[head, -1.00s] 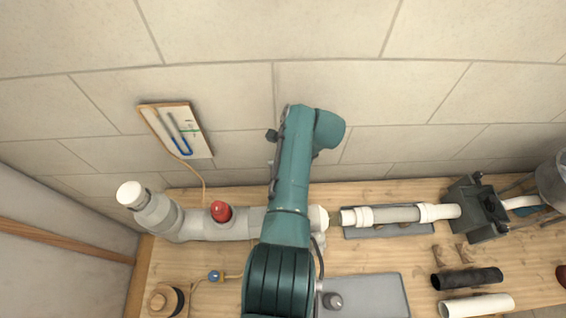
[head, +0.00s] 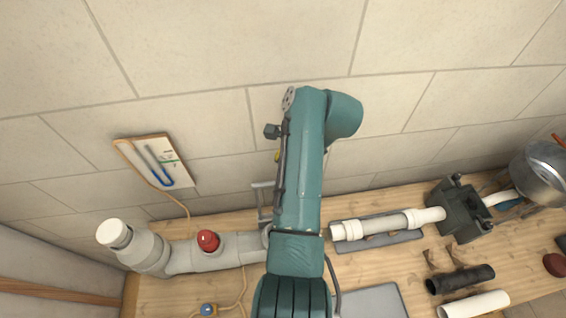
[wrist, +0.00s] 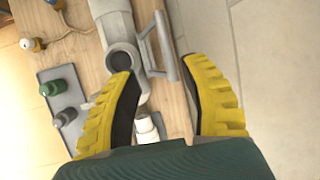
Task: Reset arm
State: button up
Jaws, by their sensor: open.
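My gripper (wrist: 165,98) shows in the wrist view as two yellow ribbed fingers with dark inner pads. They stand wide apart with nothing between them that I can see held. Below and beyond the fingers is the grey pipe assembly (wrist: 118,28) with an open dark pipe mouth. In the head view my teal arm rises over the bench in front of the wall and hides the gripper. The grey pipe (head: 190,255) with a red cap (head: 208,240) lies left of the arm, and a white-ended pipe (head: 385,225) lies right of it.
A black clamp (head: 458,208) holds the right pipe. A black tube (head: 460,279) and a white tube (head: 473,305) lie at the front right. A metal pot (head: 541,172) stands far right. A grey bracket (head: 263,200) stands behind the arm.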

notch_tip(320, 180, down, 6)
jog(key=s, duration=0.2)
jog(key=w+d+r+n+t+h, duration=0.1)
jog(key=d+r+n+t+h, duration=0.35)
jog(key=r+t, duration=0.85)
jog(key=s+d+r+n+t, duration=0.25)
jog(key=s+r, duration=0.25)
jog(key=r, duration=0.4)
jog(key=s+d+r+n+t, duration=0.1)
jog(key=s+r+n+t, duration=0.2)
jog(key=s+r, duration=0.35)
jog(key=s+d+r+n+t, duration=0.2)
jog(key=s+r+n+t, duration=0.1)
jog(key=r, duration=0.7)
notch_tip(320, 180, up, 17)
jog(key=n+p, duration=0.1)
jog(key=p, duration=1.5)
jog(key=shift+h, duration=0.45)
